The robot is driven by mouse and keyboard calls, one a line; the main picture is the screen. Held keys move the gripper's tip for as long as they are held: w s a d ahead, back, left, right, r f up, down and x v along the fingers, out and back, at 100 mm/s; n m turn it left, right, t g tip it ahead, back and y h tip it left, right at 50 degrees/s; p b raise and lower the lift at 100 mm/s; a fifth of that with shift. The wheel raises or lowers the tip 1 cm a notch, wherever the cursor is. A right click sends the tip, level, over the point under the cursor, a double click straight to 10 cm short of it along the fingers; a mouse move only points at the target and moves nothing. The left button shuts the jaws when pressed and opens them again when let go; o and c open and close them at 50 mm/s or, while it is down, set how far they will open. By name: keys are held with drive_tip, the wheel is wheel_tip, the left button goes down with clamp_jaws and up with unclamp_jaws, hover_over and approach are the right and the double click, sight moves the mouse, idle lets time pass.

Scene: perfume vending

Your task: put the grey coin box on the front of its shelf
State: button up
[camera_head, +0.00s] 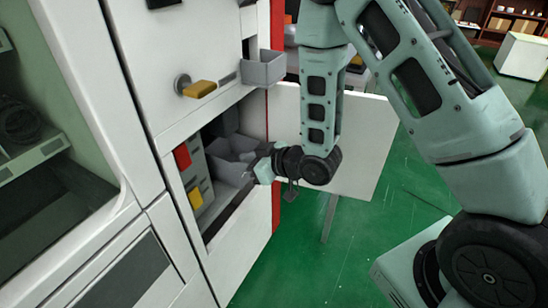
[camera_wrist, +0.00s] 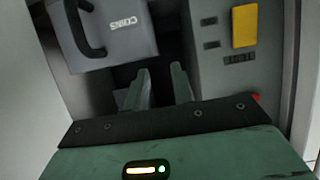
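The grey coin box (camera_wrist: 105,35) shows in the upper left of the wrist view, with a dark handle and an upside-down "COINS" label. In the head view the coin box (camera_head: 231,170) seems to be the grey form inside the open compartment, partly shadowed. My gripper (camera_wrist: 158,84) is open, its two fingers apart with a dark empty gap between them. The fingertips lie just beyond the box's labelled edge in the picture; I cannot tell whether they touch it. In the head view my gripper (camera_head: 262,168) is at the compartment opening. The shelf surface is mostly dark or hidden.
A panel with a yellow block (camera_wrist: 244,26) stands beside the fingers on the right of the wrist view. The compartment's white door (camera_head: 365,145) hangs open behind my arm. A small grey tray (camera_head: 264,70) juts out above the opening. Green floor (camera_head: 290,255) is clear in front.

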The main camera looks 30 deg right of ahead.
drive_tip(key=p+v, duration=1)
drive_tip(key=p, duration=0.1)
drive_tip(key=s+a+r+g+h, duration=0.2)
drive_tip(key=a+r+g+h, duration=0.25)
drive_tip(key=a+r, duration=0.35)
drive_tip(key=s+r+g+h, duration=0.1)
drive_tip(key=s+r+g, duration=0.2)
drive_tip(key=s+r, duration=0.45)
drive_tip(key=s+r+g+h, duration=0.2)
drive_tip(key=s+r+g, duration=0.15)
drive_tip(key=s, duration=0.75)
wheel_tip(320, 180, up, 15)
drive_tip(key=p, duration=1.4)
drive_tip(key=shift+s+a+f, duration=0.2)
drive_tip(key=shift+s+a, duration=0.05)
drive_tip(key=shift+a, duration=0.2)
drive_tip(key=shift+f, duration=0.1)
